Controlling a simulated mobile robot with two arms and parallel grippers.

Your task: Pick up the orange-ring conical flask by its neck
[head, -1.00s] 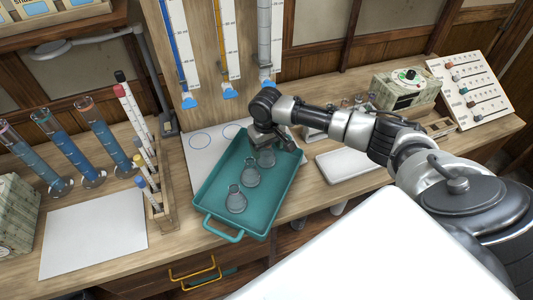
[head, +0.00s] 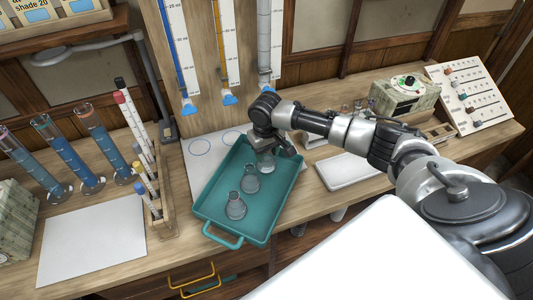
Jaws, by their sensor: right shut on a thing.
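Three clear conical flasks are in a row with the teal tray (head: 208,206) on the bench. The front flask (head: 236,207) and the middle flask (head: 250,180) stand upright in it. My right gripper (head: 268,152) is over the far end of the tray, shut on the neck of the back flask (head: 266,164). The gripper hides the top of that flask. I cannot make out an orange ring on any flask, and I cannot tell whether the held flask touches the tray floor. My left gripper is not in view.
Burettes with blue tips (head: 228,98) hang behind the tray. Left are a rack of tubes (head: 160,215), tall cylinders of blue liquid (head: 102,145) and a white sheet (head: 92,243). Right are a white pad (head: 345,172), a device with a dial (head: 405,95) and a sloped panel (head: 470,92).

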